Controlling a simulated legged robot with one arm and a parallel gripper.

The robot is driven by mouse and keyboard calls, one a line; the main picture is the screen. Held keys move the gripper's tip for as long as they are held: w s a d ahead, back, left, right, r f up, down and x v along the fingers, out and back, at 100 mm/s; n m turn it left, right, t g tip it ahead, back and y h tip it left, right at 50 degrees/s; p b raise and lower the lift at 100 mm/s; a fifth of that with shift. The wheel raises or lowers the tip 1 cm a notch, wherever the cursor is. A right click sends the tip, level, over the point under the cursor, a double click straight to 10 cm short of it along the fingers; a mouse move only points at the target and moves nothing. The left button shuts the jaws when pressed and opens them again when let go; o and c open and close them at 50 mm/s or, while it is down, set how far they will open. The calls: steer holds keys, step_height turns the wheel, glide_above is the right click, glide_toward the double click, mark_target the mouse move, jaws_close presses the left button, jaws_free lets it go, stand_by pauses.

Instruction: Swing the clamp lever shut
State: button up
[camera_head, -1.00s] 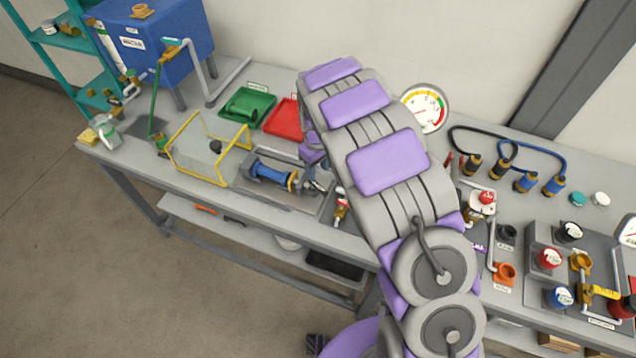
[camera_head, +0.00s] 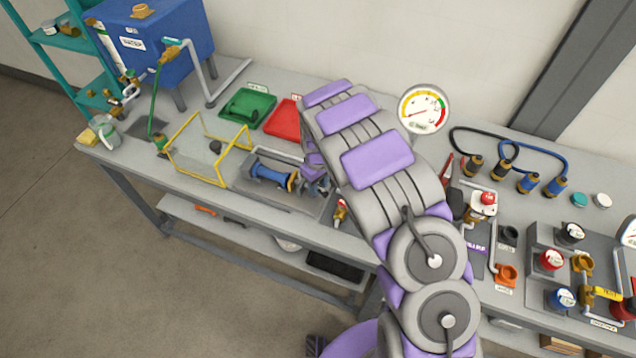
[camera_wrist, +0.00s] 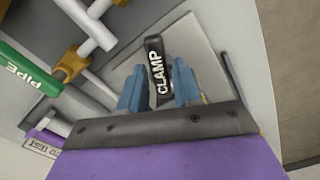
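The black clamp lever (camera_wrist: 156,72) with white CLAMP lettering stands in the middle of the wrist view, over a light grey plate (camera_wrist: 206,50). My gripper (camera_wrist: 158,88) has one blue finger on each side of the lever, and the lever's top reaches past the fingertips. Lever and fingers look very close, but I cannot tell whether both fingers touch it. In the head view my bent arm covers much of the bench middle, and I cannot make out the lever there.
The head view shows a blue cylinder (camera_head: 270,173), a yellow frame (camera_head: 193,115), a gauge (camera_head: 423,108) and a red tray (camera_head: 284,119). Floor lies beyond the bench edge.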

jaws_close()
steer(key=shift+m, duration=0.3)
steer(key=m, duration=0.2)
steer(key=shift+s+a+m+p, duration=0.2)
steer(key=shift+a+m+p, duration=0.05)
steer(key=shift+m+p, duration=0.1)
steer(key=m, duration=0.3)
steer(key=shift+s+a+m, duration=0.1)
steer(key=shift+a+m, duration=0.15)
steer(key=shift+a, duration=0.1)
steer(key=m, duration=0.3)
steer(key=a+m, duration=0.1)
steer(key=m, duration=0.1)
steer(key=shift+a+m, duration=0.1)
steer(key=shift+m, duration=0.3)
